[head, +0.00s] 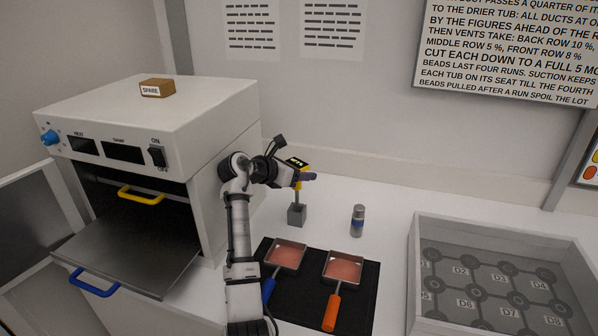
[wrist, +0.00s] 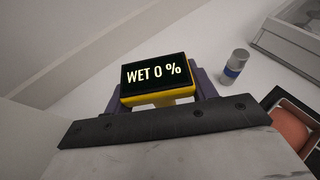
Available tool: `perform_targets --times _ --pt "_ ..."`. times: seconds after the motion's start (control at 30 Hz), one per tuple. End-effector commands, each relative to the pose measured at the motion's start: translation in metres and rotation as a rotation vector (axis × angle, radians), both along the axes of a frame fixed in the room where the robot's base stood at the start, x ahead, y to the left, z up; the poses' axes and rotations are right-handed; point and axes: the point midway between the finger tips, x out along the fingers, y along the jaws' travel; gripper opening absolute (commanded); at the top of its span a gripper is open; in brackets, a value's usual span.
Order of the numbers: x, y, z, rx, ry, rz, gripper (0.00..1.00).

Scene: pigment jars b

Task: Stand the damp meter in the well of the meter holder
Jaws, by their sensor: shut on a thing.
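The damp meter (head: 297,163) has a yellow body and a black display; in the wrist view (wrist: 155,75) it reads "WET 0 %". My gripper (head: 305,177) is shut on its yellow body, and the purple-grey fingers (wrist: 160,97) show on both sides of it in the wrist view. A thin stem runs down from the meter. The meter holder (head: 297,215) is a small grey block on the white counter directly below. The stem meets the block's top in the head view; I cannot tell how deep it sits in the well. The holder is hidden in the wrist view.
A grey jar with a blue band (head: 357,221) stands right of the holder. Two pans of pink powder (head: 343,268) lie on a black mat (head: 310,312) in front. The oven (head: 150,120) with its tray out is left; a walled tub (head: 505,232) is right.

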Motion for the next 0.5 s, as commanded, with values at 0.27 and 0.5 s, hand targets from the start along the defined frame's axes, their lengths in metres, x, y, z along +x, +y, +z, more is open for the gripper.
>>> perform_targets --times 0.27,0.5 --pt "0.0 0.0 -0.007 0.0 0.0 -0.001 0.33" --pt "0.0 0.0 -0.013 -0.001 0.001 -0.001 0.33"
